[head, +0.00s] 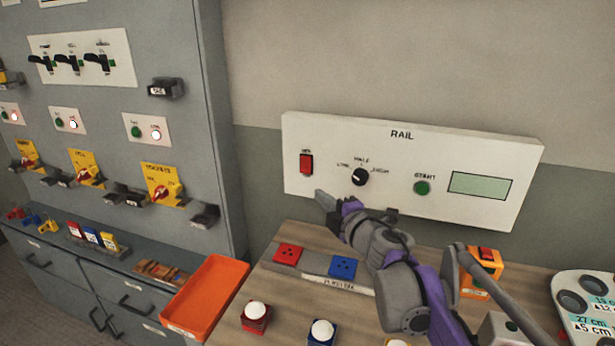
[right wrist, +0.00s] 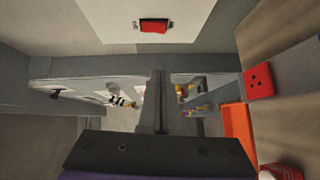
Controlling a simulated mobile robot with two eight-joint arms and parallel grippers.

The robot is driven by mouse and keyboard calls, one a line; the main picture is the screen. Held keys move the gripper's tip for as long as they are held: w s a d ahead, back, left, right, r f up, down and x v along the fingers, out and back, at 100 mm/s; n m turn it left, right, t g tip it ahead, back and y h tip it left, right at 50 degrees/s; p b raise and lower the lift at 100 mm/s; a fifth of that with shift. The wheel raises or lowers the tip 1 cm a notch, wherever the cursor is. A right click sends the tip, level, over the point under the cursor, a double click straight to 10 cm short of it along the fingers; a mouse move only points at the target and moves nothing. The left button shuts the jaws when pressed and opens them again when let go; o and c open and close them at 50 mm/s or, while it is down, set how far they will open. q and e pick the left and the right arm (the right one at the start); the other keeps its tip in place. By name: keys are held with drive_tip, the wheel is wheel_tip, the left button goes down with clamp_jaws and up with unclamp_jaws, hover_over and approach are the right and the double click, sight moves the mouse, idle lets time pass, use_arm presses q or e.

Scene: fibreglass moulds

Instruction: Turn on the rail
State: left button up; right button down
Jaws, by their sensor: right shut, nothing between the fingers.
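The white RAIL panel (head: 460,150) is on the wall behind the wooden bench. It carries a red rocker switch (head: 306,163) at its left, a black selector knob (head: 359,177), a green START button (head: 422,187) and a blank greenish display (head: 480,185). My right gripper (head: 322,198) is shut and empty, just below the panel's lower left part, under the red switch and apart from it. In the right wrist view the red switch (right wrist: 153,26) shows at the top, beyond the fingertips (right wrist: 160,75). My left gripper is not in view.
White-domed buttons (head: 323,331) stand in front. An orange tray (head: 205,300) lies to the left, beside the grey cabinet (head: 180,50). An orange box (head: 487,265) stands right of my arm.

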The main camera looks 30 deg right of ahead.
approach(302, 171)
drive_tip(key=w+a, duration=0.3)
drive_tip(key=shift+w+d+f+p, duration=0.15)
drive_tip(key=shift+w+d+p, duration=0.15)
drive_tip(key=shift+w+d, duration=1.25)
drive_tip(key=shift+s+d, duration=0.1)
